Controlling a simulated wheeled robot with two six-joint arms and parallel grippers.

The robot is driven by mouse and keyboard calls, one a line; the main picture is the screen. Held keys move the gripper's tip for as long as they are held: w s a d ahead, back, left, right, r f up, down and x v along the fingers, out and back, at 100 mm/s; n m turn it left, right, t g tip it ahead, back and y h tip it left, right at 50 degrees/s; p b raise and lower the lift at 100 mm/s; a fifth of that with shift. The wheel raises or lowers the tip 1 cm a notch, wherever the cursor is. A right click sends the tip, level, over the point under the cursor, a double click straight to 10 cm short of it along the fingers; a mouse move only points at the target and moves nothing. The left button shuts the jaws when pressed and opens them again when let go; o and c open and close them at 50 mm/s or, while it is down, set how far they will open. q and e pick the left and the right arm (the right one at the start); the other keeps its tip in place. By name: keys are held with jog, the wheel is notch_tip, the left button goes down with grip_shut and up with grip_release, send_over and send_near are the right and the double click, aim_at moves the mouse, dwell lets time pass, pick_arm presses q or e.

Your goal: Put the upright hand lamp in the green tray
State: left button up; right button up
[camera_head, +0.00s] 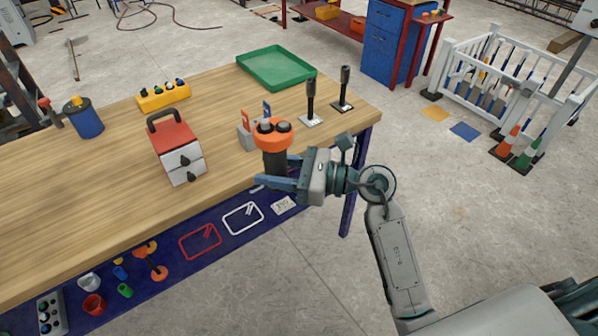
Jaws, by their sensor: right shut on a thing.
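The hand lamp (273,134), with an orange head, dark round parts on top and a dark body, stands upright in the jaws of my right gripper (275,173). The gripper is shut on its body near the front edge of the wooden table; I cannot tell whether the lamp's base touches anything. The green tray (240,66) lies on the table's far right part, behind the lamp, and looks empty. My left gripper is not in view.
Two black upright handles on pale plates (311,121) stand right of the lamp, near the tray. A grey block with red and blue pieces (245,137) is just behind the lamp. A red-topped white box (180,154), yellow rack (163,97) and blue canister (86,122) are further left.

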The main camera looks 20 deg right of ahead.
aim_at(287, 148)
jog(key=w+a+f+n+g+y, duration=0.2)
jog(key=w+a+f+n+g, duration=0.35)
jog(key=g, duration=0.45)
jog(key=s+d+r+m+t+h, duration=0.1)
jog(key=s+d+r+m+t, duration=0.1)
jog(key=r+t, duration=0.2)
jog(key=s+d+r+m+t+h, duration=0.1)
jog(key=s+d+r+m+t, duration=0.1)
jog(key=r, duration=0.3)
jog(key=s+d+r+m+t+h, duration=0.1)
jog(key=s+d+r+m+t, duration=0.1)
jog(key=s+r+m+t, duration=0.1)
jog(key=shift+s+d+r+t, duration=0.15)
jog(key=shift+s+r+t, duration=0.15)
jog(key=shift+t, duration=0.35)
jog(key=shift+s+d+r+t, duration=0.15)
jog(key=shift+r+t, duration=0.2)
jog(key=shift+t, duration=0.3)
jog(key=w+a+f+n+g, duration=0.2)
jog(key=f+n+g, duration=0.4)
jog(key=g, duration=0.3)
jog(key=w+a+f+n+g+y, duration=0.1)
jog(key=w+a+f+n+g, duration=0.2)
jog(key=f+n+g, duration=0.3)
jog(key=shift+w+a+g, duration=0.15)
jog(key=shift+w+g, duration=0.35)
jog(key=shift+g, duration=1.2)
jog(key=shift+n, duration=0.25)
